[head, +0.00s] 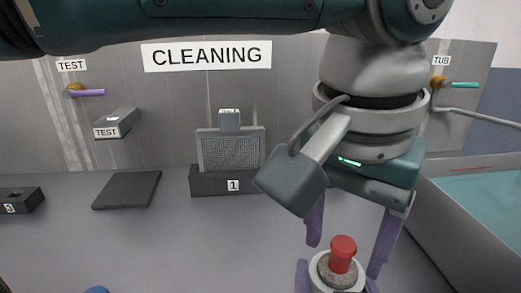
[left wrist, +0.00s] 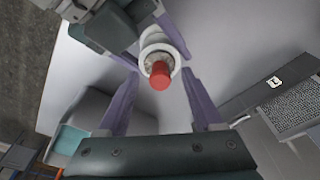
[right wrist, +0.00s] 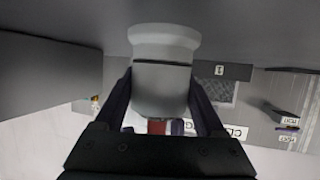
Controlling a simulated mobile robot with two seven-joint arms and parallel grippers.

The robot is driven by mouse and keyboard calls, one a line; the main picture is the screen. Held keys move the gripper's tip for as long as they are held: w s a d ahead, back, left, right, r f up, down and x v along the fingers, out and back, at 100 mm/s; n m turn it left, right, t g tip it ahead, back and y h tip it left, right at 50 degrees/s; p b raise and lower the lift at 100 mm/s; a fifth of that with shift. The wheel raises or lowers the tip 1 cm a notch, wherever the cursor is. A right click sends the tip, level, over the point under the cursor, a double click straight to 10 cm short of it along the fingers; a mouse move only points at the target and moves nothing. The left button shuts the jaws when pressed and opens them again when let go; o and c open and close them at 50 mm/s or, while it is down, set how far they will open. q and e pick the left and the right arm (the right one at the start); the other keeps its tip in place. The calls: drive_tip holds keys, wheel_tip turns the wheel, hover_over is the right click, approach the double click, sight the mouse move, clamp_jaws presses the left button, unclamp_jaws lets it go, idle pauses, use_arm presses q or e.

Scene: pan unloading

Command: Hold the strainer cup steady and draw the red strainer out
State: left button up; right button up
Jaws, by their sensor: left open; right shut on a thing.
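The red strainer (head: 343,252) stands upright in the white strainer cup (head: 316,272), with a speckled grey mass around it, at the bottom of the head view. In the left wrist view the red top (left wrist: 160,77) points towards the camera. My right gripper (right wrist: 158,90) is shut on the cup, one finger on each side; in its view the red strainer (right wrist: 157,127) shows just past the cup. My left gripper (head: 348,240) points down above the cup, open and empty, its fingers apart on either side of the red strainer and not touching it.
A grey block marked 1 (head: 225,182) holding a mesh panel stands at the back. A dark flat plate (head: 127,190) and a block marked 3 (head: 22,200) lie to its left. A tub with teal content (head: 485,205) is at the right. The counter's middle left is clear.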

use_arm(q)
drive_tip(key=shift+f, duration=0.45)
clamp_jaws()
idle(0.8)
